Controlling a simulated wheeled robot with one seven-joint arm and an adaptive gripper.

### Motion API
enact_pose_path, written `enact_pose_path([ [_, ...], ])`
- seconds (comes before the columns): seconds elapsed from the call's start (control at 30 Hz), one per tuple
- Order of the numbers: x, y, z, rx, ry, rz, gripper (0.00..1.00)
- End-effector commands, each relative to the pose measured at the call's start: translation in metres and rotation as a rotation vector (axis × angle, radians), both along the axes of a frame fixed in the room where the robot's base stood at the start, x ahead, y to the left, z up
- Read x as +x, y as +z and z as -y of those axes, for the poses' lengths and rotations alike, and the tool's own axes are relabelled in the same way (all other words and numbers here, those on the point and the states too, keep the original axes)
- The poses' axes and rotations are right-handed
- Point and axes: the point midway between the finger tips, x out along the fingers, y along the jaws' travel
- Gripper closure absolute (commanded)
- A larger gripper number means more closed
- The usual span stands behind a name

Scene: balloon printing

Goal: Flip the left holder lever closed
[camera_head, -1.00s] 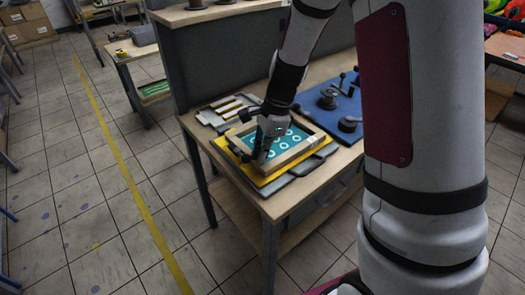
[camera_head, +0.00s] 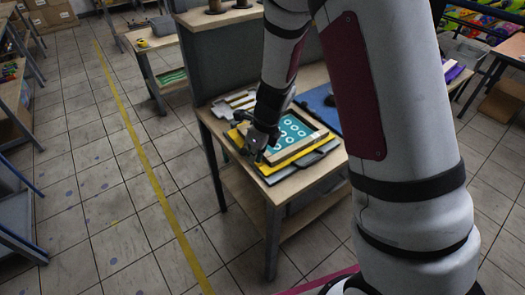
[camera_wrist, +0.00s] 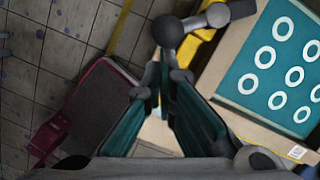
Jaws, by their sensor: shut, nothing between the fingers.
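A dark holder lever (camera_wrist: 205,17) with a round knob shows at the top middle of the wrist view, along the side of the wooden frame. My gripper (camera_wrist: 167,80) is shut and empty, its teal-sided fingers converging just below the knob; I cannot tell whether they touch it. In the head view my gripper (camera_head: 258,157) is low at the left edge of the wooden frame (camera_head: 312,128), which holds a teal panel with white rings (camera_head: 292,131). The lever is hard to make out there, partly hidden by my gripper.
The frame lies over a yellow base (camera_head: 297,154) on a wooden table (camera_head: 288,188). A blue mat (camera_head: 322,100) lies behind my arm. A grey tray (camera_head: 232,103) lies at the table's back left. Open tiled floor is left of the table.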

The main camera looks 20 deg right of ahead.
Motion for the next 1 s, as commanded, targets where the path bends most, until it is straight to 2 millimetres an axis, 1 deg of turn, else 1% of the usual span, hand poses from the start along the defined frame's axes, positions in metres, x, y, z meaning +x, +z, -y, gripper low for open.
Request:
enact_pose_path([
  [0.03,-0.004,0.002,-0.005,-0.002,-0.041,-0.001,1.0],
  [0.1,-0.003,0.003,-0.01,-0.002,-0.107,-0.001,1.0],
  [0.47,0.005,0.001,-0.033,-0.003,-0.424,0.002,1.0],
  [0.8,0.013,0.0,-0.044,-0.001,-0.42,0.001,1.0],
  [1.0,0.015,0.0,-0.047,0.0,-0.42,0.001,1.0],
])
